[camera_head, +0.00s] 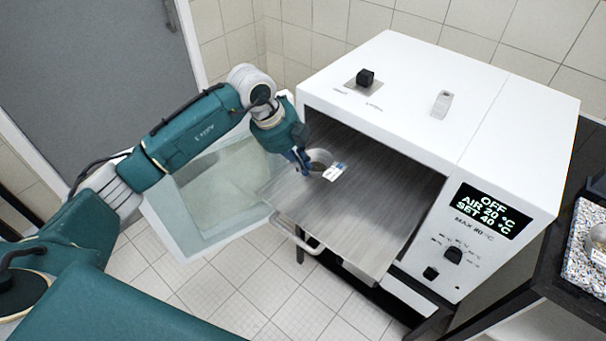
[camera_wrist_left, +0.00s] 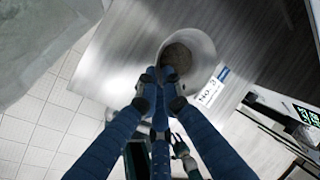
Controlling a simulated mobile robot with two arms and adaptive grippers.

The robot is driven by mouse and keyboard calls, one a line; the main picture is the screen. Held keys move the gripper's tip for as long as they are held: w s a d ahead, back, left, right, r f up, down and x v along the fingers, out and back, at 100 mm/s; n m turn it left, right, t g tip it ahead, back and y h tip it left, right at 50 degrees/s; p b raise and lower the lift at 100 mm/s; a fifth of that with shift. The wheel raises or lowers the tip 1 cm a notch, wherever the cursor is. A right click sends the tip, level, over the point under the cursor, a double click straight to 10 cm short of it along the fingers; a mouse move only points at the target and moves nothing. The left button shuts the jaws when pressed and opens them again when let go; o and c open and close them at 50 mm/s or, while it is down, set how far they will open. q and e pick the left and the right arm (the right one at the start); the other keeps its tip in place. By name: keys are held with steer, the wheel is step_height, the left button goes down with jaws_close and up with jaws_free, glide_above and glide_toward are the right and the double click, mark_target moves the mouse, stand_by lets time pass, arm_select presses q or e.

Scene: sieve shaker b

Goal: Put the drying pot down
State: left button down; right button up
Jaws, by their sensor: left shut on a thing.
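The drying pot (camera_head: 320,157) is a small round pale pot with a white and blue tag on its side. In the left wrist view the pot (camera_wrist_left: 200,47) shows grainy grey-brown material inside. My left gripper (camera_head: 303,162) is shut on the pot's near rim; its fingertips also show in the left wrist view (camera_wrist_left: 161,84). The pot is upright over the brushed metal shelf (camera_head: 345,215) of the drying oven; I cannot tell whether its base touches the shelf. My right gripper is not in view.
The white oven (camera_head: 400,90) reads OFF, AIR 20 °C, SET 40 °C. Its glass door (camera_head: 215,185) hangs open at the left, below my arm. The shelf is bare around the pot. A dark table (camera_head: 550,290) with a tray stands at right.

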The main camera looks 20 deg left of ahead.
arm_select(q)
step_height(320, 180, down, 5)
steer(key=shift+r+p, duration=0.2)
steer(key=shift+p, duration=0.2)
steer(key=shift+f, duration=0.2)
steer(key=shift+f, duration=0.1)
steer(key=c, duration=1.9)
jaws_free()
steer(key=shift+c, duration=0.2)
steer(key=shift+r, duration=0.2)
steer(key=b+v, duration=0.2)
steer(key=v, duration=1)
steer(key=shift+b, duration=0.35)
